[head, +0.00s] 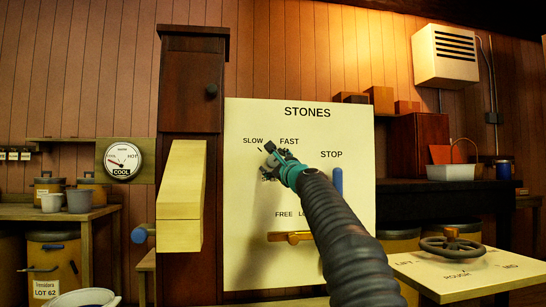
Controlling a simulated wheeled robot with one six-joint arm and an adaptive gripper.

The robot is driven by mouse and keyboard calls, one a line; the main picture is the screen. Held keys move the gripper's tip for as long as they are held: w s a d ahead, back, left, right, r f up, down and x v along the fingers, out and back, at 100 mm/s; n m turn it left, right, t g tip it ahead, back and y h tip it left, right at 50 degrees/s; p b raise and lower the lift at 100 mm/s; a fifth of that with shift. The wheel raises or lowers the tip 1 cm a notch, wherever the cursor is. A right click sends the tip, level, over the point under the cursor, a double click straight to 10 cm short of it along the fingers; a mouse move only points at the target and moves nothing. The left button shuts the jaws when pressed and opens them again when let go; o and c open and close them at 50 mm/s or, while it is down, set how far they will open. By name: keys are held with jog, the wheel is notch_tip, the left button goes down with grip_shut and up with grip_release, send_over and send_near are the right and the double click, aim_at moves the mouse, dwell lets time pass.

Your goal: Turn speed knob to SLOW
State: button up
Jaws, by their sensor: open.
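A cream panel (248,222) headed STONES stands in the middle of the head view. It has the labels SLOW and FAST near its top, STOP at the right, and FREE with a partly hidden label lower down. My gripper (267,162) is at the panel just below the SLOW and FAST labels. It covers the spot where the speed knob would be, so the knob and its setting cannot be made out. A short dark mark shows under SLOW. I cannot tell whether the fingers touch anything.
A blue handle (337,181) is under STOP. A brass lever (291,237) is under FREE. A wooden chute (181,197) juts out left of the panel. A handwheel (452,246) sits on a board at the lower right. A gauge (123,160) hangs at the left.

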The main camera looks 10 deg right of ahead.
jog(key=shift+w, duration=0.25)
jog(key=c, duration=1.1)
jog(key=shift+c, duration=0.2)
